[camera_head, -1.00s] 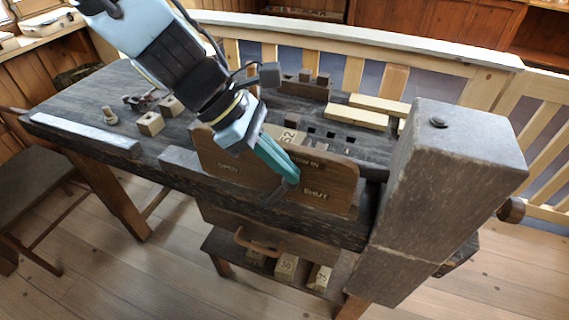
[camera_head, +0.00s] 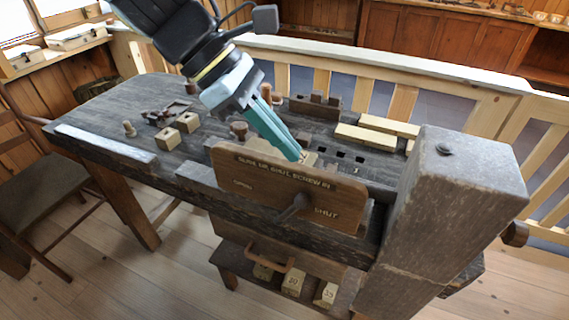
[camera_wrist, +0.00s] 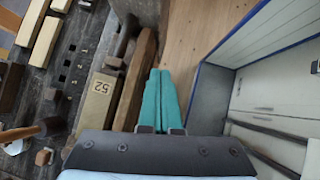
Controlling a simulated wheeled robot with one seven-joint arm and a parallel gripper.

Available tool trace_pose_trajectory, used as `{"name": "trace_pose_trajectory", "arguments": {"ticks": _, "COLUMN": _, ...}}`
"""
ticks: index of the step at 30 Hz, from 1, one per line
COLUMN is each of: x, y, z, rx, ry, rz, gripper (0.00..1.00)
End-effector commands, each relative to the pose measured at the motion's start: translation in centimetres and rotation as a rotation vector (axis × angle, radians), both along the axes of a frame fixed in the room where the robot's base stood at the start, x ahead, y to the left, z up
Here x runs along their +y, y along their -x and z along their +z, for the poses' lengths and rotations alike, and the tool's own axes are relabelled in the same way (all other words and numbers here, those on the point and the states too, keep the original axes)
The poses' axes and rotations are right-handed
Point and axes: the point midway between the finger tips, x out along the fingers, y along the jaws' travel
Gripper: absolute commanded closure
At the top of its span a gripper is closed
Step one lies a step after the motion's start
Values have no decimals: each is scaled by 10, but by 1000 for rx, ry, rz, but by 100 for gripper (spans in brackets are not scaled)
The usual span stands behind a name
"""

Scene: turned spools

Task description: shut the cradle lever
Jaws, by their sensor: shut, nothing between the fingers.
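The cradle lever (camera_head: 294,207) is a short dark grey bar on the front face of a brown wooden plate (camera_head: 250,198). It slants between the painted words OPEN at left and SHUT at right, nearer SHUT. My gripper (camera_head: 299,157) has teal fingers and is shut and empty. In the head view its tips appear above the lever and the plate's top edge, apart from the lever. In the wrist view the fingers (camera_wrist: 160,98) lie alongside the plate (camera_wrist: 137,78), on its floor side. I cannot make out the lever in the wrist view. A block marked 52 (camera_wrist: 99,98) lies behind the plate.
A large grey post (camera_head: 455,190) stands right of the plate. Pale wooden bars (camera_head: 365,137), small blocks (camera_head: 178,130) and a dark rack (camera_head: 315,105) are on the bench (camera_head: 100,110). A shelf below holds numbered blocks (camera_head: 292,283). The space before the plate is open.

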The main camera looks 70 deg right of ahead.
Motion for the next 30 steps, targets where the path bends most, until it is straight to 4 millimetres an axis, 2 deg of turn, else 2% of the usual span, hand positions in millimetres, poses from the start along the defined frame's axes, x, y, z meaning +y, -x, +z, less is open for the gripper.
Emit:
{"name": "trace_pose_trajectory", "arguments": {"ticks": 3, "x": 2, "y": 1, "z": 13, "rx": -1, "ry": 4, "rz": 0, "gripper": 100}}
{"name": "trace_pose_trajectory", "arguments": {"ticks": 7, "x": 3, "y": 2, "z": 21, "rx": 0, "ry": -1, "rz": 1, "gripper": 100}}
{"name": "trace_pose_trajectory", "arguments": {"ticks": 26, "x": 3, "y": 2, "z": 22, "rx": 0, "ry": -1, "rz": 1, "gripper": 100}}
{"name": "trace_pose_trajectory", "arguments": {"ticks": 28, "x": 4, "y": -2, "z": 21, "rx": -6, "ry": 3, "rz": 3, "gripper": 100}}
{"name": "trace_pose_trajectory", "arguments": {"ticks": 30, "x": 4, "y": -17, "z": 17, "rx": -29, "ry": 15, "rz": 8, "gripper": 100}}
